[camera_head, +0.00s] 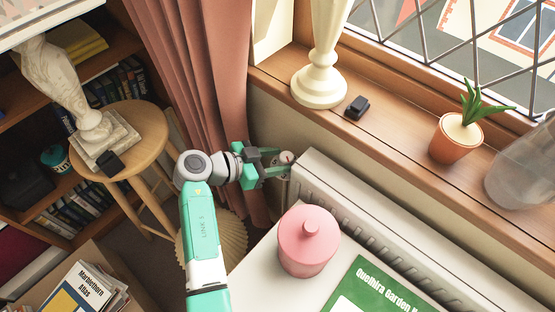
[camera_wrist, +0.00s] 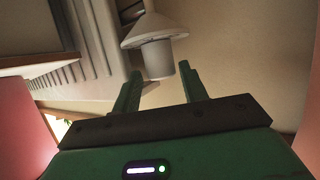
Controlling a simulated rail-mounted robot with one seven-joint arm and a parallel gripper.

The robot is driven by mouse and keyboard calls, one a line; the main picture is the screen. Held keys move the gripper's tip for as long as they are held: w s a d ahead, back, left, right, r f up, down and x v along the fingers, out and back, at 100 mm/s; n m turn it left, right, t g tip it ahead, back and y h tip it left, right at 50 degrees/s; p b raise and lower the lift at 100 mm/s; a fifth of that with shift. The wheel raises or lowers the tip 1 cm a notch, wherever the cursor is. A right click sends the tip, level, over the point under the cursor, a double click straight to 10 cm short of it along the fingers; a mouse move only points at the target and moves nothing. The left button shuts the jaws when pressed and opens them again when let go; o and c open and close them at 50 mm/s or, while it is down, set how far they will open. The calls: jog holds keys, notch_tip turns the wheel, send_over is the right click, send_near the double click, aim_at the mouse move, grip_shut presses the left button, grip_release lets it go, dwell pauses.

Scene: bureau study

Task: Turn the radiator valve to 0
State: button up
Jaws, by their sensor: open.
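The radiator valve (camera_head: 287,157) is a small pale round knob at the left end of the cream radiator (camera_head: 345,200), below the window sill. In the wrist view the valve (camera_wrist: 157,55) shows as a grey cylinder with a wide cone-shaped flange. My gripper (camera_head: 283,166) is at the valve, coming from the left. In the wrist view its two green fingers (camera_wrist: 160,72) are open, one on each side of the cylinder's end, with gaps visible. I cannot read the valve's setting or marks.
A pink lidded jar (camera_head: 308,242) and a green book (camera_head: 375,288) lie on the white surface in front of the radiator. The sill holds a cream lamp base (camera_head: 319,85), a small black object (camera_head: 357,107) and a potted plant (camera_head: 456,138). A pink curtain (camera_head: 205,90) hangs behind my arm.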

jog(key=shift+w+d+f, duration=0.15)
jog(key=shift+w+d, duration=0.05)
jog(key=shift+d, duration=0.2)
jog(key=c, duration=0.7)
jog(key=shift+s+d+r+n+t+y+p, duration=0.15)
jog(key=shift+n+t+y+p, duration=0.4)
jog(key=shift+p, duration=0.55)
jog(key=shift+s+n+t+y+p, duration=0.1)
jog(key=shift+n+t+y+p, duration=0.45)
jog(key=shift+n+t, duration=0.45)
